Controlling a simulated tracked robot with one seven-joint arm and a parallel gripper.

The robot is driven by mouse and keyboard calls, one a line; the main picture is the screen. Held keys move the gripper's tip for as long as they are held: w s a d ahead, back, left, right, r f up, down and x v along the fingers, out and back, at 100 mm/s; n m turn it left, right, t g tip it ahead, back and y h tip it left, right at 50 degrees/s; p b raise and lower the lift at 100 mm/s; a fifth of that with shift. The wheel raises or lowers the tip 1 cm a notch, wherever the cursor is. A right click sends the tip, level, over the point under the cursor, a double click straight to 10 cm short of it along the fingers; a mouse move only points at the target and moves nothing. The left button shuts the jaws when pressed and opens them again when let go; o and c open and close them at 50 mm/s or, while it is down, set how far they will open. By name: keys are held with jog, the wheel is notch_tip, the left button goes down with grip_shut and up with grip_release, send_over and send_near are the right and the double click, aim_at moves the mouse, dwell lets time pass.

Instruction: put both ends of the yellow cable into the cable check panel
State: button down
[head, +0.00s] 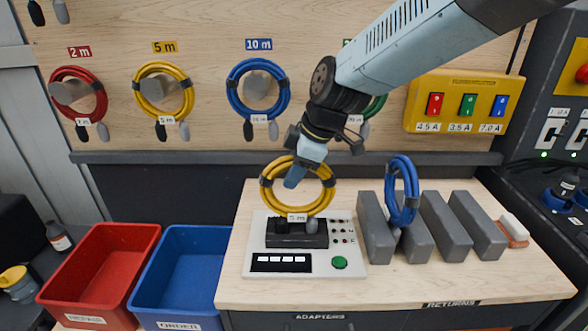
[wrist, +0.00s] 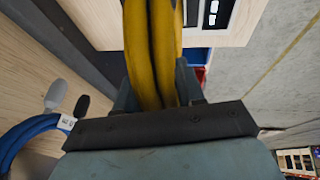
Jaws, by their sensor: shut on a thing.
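The yellow cable (head: 267,196) is a coil with a "5 m" tag, held upright over the cable check panel (head: 258,225). It also shows in the wrist view (wrist: 150,45), between the fingers. My gripper (head: 294,178) is shut on the coil's upper part; the wrist view shows it too (wrist: 155,98). The cable's dark end (head: 281,225) and grey end (head: 312,226) point down at the panel's black socket block (head: 296,241). I cannot tell whether either end is seated. The panel has a display strip, small red lights and a green button (head: 340,262).
A blue cable (head: 402,190) stands among grey blocks (head: 446,228) right of the panel. Red (head: 100,235), yellow (head: 163,68), blue (head: 258,68) and green (head: 375,108) coils hang on the wall. A red tote (head: 140,238) and a blue tote (head: 205,240) are at left.

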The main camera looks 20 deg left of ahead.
jog(key=shift+f, duration=0.3)
dwell(0.4)
jog(key=c, duration=0.6)
grip_release()
jog(key=shift+f, duration=0.1)
jog(key=w+v, duration=0.1)
jog(key=v, duration=1.2)
jog(key=s+d+r+m+t+h, duration=0.1)
jog(key=d+m+t+h, duration=0.15)
jog(key=d+m, duration=1.3)
jog(key=s+d+f+m+t+h, duration=0.1)
jog(key=s+d+m, duration=0.2)
jog(key=d, duration=0.7)
jog(key=s+d+f+m+t+h, duration=0.1)
jog(key=s+d+f+m, duration=0.1)
jog(key=d, duration=0.8)
jog(key=s+m, duration=0.1)
jog(key=s, duration=0.1)
jog(key=shift+s, duration=0.4)
